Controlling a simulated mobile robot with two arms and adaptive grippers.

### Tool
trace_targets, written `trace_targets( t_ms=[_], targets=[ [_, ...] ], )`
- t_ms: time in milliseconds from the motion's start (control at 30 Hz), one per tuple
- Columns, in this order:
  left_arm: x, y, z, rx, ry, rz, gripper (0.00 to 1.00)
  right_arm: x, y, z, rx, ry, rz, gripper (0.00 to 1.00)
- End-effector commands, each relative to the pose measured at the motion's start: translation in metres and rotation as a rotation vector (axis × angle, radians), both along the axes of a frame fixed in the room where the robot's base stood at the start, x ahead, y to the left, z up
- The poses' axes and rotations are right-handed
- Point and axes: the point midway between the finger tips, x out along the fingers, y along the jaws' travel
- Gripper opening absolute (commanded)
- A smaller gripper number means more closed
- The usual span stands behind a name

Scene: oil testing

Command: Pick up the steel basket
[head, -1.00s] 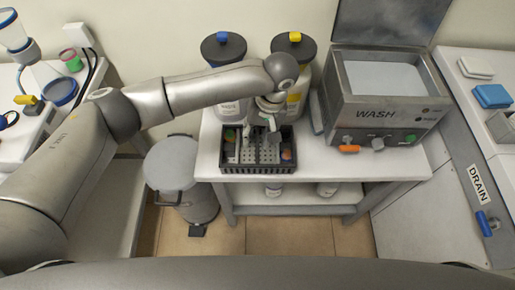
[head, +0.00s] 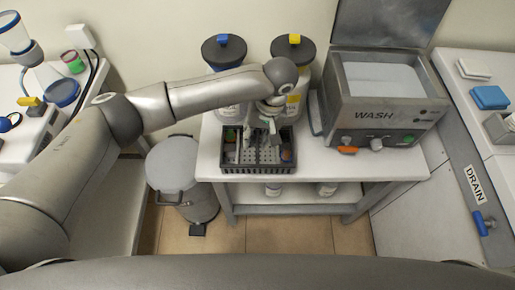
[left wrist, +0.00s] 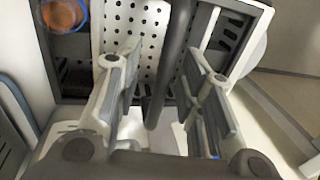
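The steel basket (head: 248,157) is a pale perforated basket inside a dark crate (head: 233,170) on the white table. It also shows in the left wrist view as a perforated sheet (left wrist: 122,22). My left gripper (head: 262,136) points down over the crate and hides part of the basket. In the left wrist view, its two fingers (left wrist: 160,62) are apart, one on each side of a dark bar (left wrist: 172,50) that runs over the basket. I cannot tell whether either finger touches the bar. My right gripper is not in view.
Bottles with blue-marked (head: 224,50) and yellow-marked (head: 293,48) lids stand behind the crate. A WASH bath (head: 385,100) with a raised lid stands to the right. Small coloured items lie in the crate's side compartments. A grey bin (head: 172,165) stands at the table's left.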

Motion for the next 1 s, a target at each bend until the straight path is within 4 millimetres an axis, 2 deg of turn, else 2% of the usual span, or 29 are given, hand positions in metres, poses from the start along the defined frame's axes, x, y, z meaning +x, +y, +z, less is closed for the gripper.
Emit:
trace_targets(
  t_ms=[200,467,1000],
  targets=[
    [0.0,-0.0001,-0.0002,0.0,0.0,0.0,0.34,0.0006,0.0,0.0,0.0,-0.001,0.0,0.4],
    [0.0,-0.0001,-0.0001,0.0,0.0,0.0,0.01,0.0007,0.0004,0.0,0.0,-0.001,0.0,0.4],
    [0.0007,-0.0001,0.0011,-0.001,-0.002,-0.001,0.0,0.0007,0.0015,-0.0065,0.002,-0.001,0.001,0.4]
  ],
)
